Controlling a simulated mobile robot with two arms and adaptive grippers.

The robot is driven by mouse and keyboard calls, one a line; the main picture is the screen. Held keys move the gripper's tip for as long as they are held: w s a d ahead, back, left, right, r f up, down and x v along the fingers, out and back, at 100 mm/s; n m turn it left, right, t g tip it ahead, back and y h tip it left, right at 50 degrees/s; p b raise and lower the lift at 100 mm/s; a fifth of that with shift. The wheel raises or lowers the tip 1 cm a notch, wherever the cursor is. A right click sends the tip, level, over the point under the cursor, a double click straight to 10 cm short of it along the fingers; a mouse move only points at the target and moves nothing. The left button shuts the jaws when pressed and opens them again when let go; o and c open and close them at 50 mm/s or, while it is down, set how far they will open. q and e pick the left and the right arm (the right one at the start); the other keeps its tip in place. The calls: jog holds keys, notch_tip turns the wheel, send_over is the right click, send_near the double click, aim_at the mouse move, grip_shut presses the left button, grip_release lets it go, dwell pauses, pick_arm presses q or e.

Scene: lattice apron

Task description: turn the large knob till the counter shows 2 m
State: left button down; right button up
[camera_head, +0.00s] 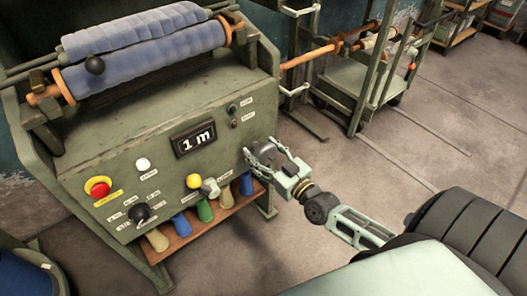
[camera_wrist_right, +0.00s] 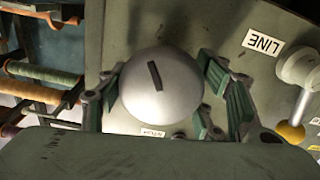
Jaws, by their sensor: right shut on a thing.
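The counter (camera_head: 194,139) is a black display on the panel and reads 1 m. My left gripper is not in view.
A blue cloth roll (camera_head: 148,50) lies on top. A cart (camera_head: 361,80) stands at the back right.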

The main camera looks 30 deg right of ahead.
jog(key=c, duration=0.4)
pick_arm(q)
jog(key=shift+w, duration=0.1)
pick_arm(e)
jog(key=shift+d, duration=0.1)
